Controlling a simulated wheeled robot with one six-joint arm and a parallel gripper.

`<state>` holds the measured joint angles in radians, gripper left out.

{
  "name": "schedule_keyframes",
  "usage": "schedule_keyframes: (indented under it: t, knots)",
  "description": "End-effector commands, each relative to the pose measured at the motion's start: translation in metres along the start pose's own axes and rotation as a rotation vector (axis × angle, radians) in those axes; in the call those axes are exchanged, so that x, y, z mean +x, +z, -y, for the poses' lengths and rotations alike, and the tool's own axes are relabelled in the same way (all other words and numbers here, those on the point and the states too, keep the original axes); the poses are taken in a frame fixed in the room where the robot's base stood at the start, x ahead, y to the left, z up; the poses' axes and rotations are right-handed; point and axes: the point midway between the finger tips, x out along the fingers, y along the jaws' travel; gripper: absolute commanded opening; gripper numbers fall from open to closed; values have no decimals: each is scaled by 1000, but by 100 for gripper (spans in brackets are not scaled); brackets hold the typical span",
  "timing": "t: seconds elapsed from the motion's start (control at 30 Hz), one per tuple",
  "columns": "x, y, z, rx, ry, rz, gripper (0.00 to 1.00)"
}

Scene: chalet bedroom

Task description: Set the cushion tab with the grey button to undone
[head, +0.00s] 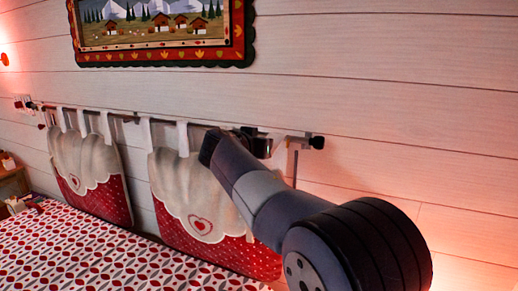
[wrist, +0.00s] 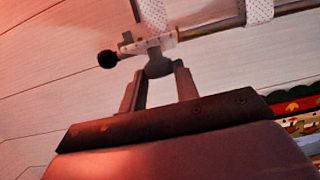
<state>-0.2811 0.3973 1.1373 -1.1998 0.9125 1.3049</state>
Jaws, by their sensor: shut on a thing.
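My gripper (wrist: 158,76) is shut on a dark grey rounded piece (wrist: 158,66), which looks like the grey button. It sits just below the rail near its black end knob (wrist: 107,59). A pale tab end (wrist: 148,46) lies right above the grey piece; whether it is fastened cannot be told. A white dotted tab strap (wrist: 152,12) rises behind the rail. In the head view my gripper (head: 262,143) is at the rail's right end, above the right cushion (head: 178,186), and my arm hides part of the cushion and its right tabs.
The rail runs along the wooden wall (head: 400,100), with its black end knob (head: 317,142) at right. A left cushion (head: 85,158) hangs by white tabs. A framed picture (head: 150,60) is above. A bed with a red-patterned cover (head: 70,245) lies below. Wall at right is clear.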

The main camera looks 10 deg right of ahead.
Motion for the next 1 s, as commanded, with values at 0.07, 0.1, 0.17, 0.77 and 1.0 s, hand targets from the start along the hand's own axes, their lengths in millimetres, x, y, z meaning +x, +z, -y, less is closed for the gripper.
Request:
schedule_keyframes:
  t: [0.07, 0.1, 0.17, 0.77, 1.0]
  knots:
    - [-2, -12, -2, 5, -1, -21, 0]
    - [-2, -12, -3, 6, -1, -21, 0]
    - [-2, -12, -3, 6, -1, -22, 0]
    - [-1, -7, -1, 4, -1, -12, 52]
    - [-18, -4, 0, 5, -4, -13, 52]
